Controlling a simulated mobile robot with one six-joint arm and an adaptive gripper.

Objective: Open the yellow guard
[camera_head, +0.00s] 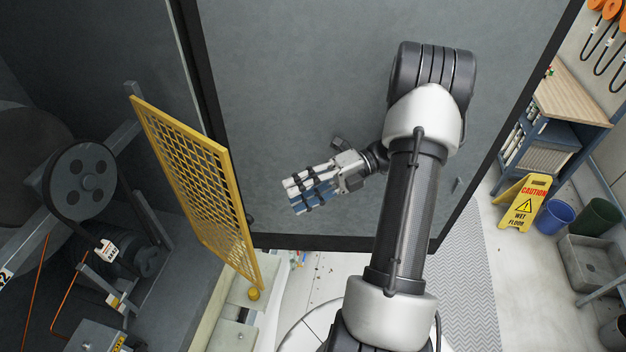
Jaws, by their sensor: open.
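The yellow guard (199,178) is a mesh panel in a solid yellow frame. It stands upright at the left of the head view, seen at a steep angle, beside the belt pulley. A small round yellow knob (253,294) shows near its lower corner. My gripper (294,197) is open and empty, to the right of the guard and apart from it, with its fingers pointing left toward it. A grey panel lies behind the gripper. I cannot tell the exact depth between gripper and guard.
A black pulley (83,181) and other machinery fill the dark space left of the guard. A large grey panel (290,60) with a black edge is behind my arm. At right are a caution sign (524,203), a blue bin (554,217) and a workbench (575,100).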

